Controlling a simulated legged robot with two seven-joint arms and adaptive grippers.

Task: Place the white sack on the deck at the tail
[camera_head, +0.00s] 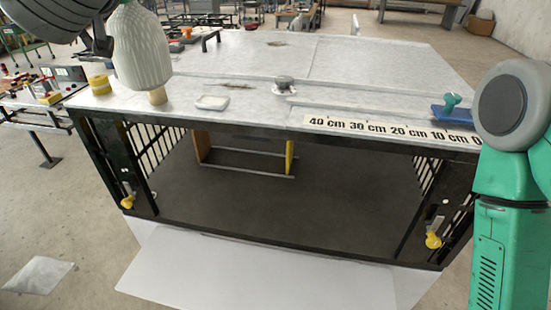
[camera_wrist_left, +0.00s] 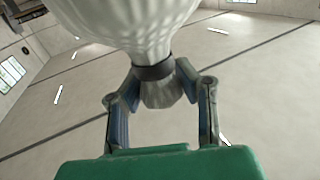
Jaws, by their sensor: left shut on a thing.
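The white sack (camera_head: 142,48) hangs at the upper left in the head view, in front of the left part of the grey deck (camera_head: 375,65). I cannot tell whether it touches the deck. In the left wrist view the sack (camera_wrist_left: 135,22) fills the top, with a dark band round its neck. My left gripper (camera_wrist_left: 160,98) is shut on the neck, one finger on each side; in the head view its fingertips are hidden. Which edge of the deck is the tail is not marked. My right arm shows at the right edge of the head view, its gripper out of frame.
A centimetre scale (camera_head: 385,129) runs along the near edge. The deck's middle is mostly clear.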

